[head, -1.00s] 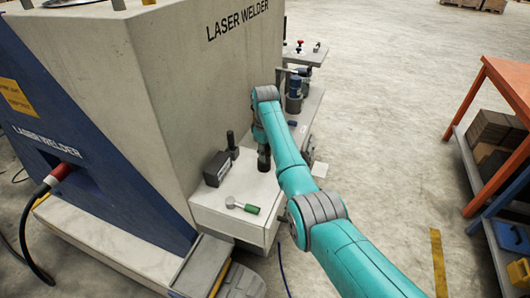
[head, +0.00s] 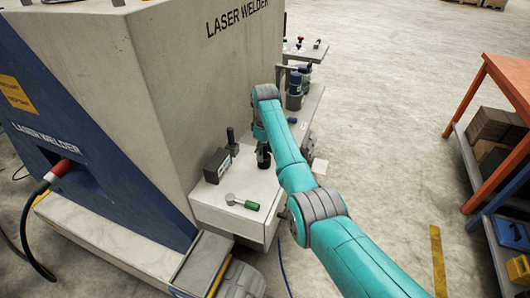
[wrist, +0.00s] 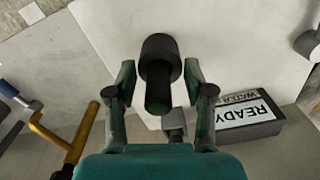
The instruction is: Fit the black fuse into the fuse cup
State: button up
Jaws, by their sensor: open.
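A black upright cylinder, which looks like the black fuse (wrist: 157,95), stands between my gripper's fingers in the wrist view. Its far end meets a wider dark collar (wrist: 160,47), which looks like the fuse cup; I cannot tell how deep it sits or whether the two are separate. My gripper (wrist: 157,84) is open, one finger on each side of the cylinder with visible gaps. In the head view my gripper (head: 263,156) is low over the pale ledge (head: 235,220) beside the welder; there the fuse and cup cannot be made out clearly.
A dark box (head: 216,165) stands on the ledge; its READY label (wrist: 243,112) shows in the wrist view. A black upright piece (head: 231,142) is behind it. A green-handled tool (head: 243,202) lies in front. The welder wall (head: 200,80) rises close on the left. A yellow bent bar (wrist: 50,135) is at lower left.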

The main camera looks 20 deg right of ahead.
notch_tip(320, 180, up, 12)
jog(key=shift+f, duration=0.15)
dwell(0.3)
jog(key=shift+a, duration=0.1)
